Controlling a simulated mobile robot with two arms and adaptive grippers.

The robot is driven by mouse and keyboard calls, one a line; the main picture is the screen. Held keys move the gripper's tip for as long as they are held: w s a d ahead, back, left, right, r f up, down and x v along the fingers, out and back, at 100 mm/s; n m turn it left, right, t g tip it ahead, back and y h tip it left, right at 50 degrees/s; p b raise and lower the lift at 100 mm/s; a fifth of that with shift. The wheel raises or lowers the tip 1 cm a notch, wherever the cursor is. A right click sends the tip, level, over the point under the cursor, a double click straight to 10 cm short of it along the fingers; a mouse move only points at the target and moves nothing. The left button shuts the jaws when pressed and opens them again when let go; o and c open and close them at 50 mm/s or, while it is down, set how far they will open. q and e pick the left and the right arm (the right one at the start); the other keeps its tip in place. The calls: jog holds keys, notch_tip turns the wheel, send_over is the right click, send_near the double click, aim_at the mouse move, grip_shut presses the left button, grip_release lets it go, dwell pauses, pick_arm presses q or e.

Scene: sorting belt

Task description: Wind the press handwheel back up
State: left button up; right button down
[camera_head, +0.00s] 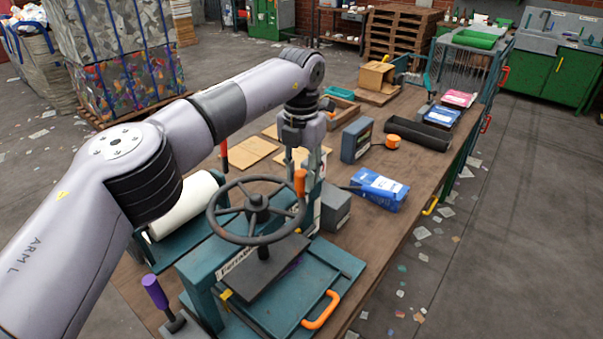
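The press handwheel (257,203) is a dark, spoked wheel lying level on top of the teal press (203,268). An orange knob (300,182) stands upright on the wheel's rim at its right side. A dark press plate (263,272) is below the wheel, above the teal bed. My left gripper (303,165) points down at the knob, with its fingers apart. The fingertips are close to the knob's top; I cannot tell whether they touch it. My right gripper is not in view.
An orange U-shaped handle (320,311) is on the press front. A purple-topped lever (156,292) stands at left. A grey box (335,207), a blue packet (379,189) and a blue-grey box (356,139) lie right of the press. The bench's (385,233) right strip is clear.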

pick_arm(q)
jog(key=shift+o, duration=1.1)
jog(key=shift+f, duration=0.1)
notch_tip(320, 180, up, 8)
jog(key=shift+f, duration=0.25)
